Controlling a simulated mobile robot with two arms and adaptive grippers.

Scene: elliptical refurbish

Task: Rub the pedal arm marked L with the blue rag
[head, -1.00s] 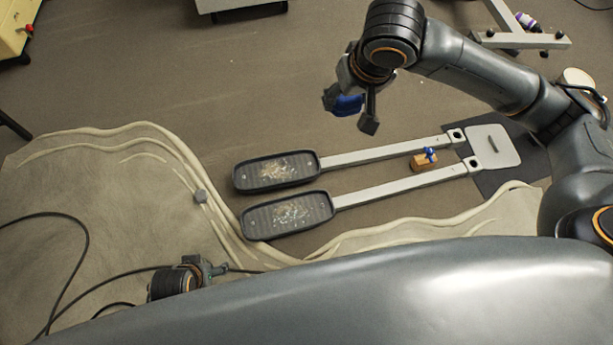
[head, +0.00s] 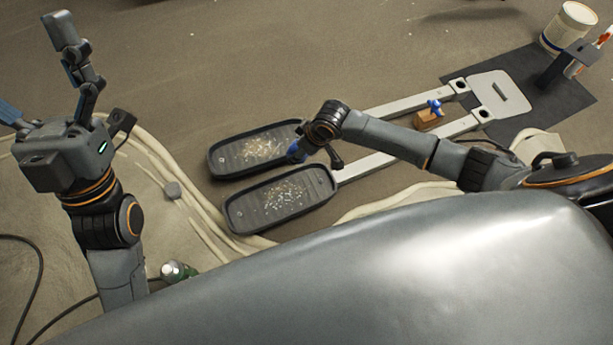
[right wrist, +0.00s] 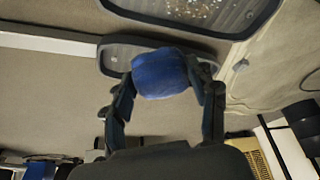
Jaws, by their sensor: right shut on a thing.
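Two pale pedal arms, a far one (head: 385,108) and a near one (head: 365,165), run left from a light end plate (head: 500,97). They end in a far dark pedal (head: 255,148) and a near dark pedal (head: 282,198), both speckled. I cannot read an L on either arm. My right gripper (head: 313,158) is shut on the blue rag (right wrist: 160,74), over the right ends of the pedals. In the right wrist view the rag covers part of one pedal (right wrist: 115,55); contact is unclear. My left gripper (head: 32,68) is raised at the left, open with fingers spread.
A wooden block with a blue knob (head: 430,117) sits between the pedal arms. A crumpled beige cloth (head: 165,215) lies left and in front. A white bucket (head: 572,28) stands at the back right.

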